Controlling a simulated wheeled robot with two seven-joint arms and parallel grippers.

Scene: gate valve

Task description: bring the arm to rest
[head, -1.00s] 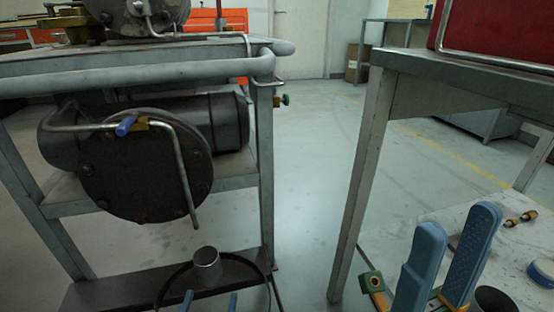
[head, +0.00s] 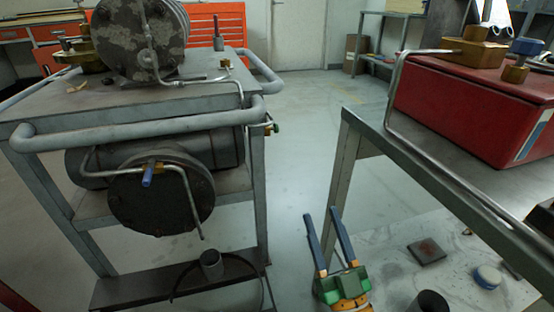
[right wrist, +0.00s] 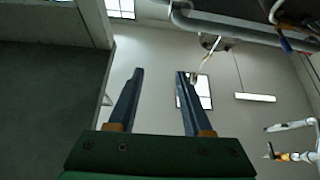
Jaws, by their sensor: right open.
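My right gripper (head: 321,212) is open and empty, its two blue fingers pointing up and away. It stands low in the gap between the grey cart and the bench, close to the bench's left front leg. In the right wrist view the fingers (right wrist: 153,75) are apart with nothing between them. My left gripper is not in view. A blue-handled valve (head: 148,176) hangs on the pipe at the dark tank. A small brass valve with a blue top (head: 523,52) is on the red box.
The grey cart (head: 190,105), with tanks on its top and shelf, stands left. The bench (head: 385,155) on the right carries the red box (head: 470,105) and a bent pipe that overhangs its front. Open floor (head: 310,125) lies between them. A dark plate (head: 427,251) lies on a pale surface below.

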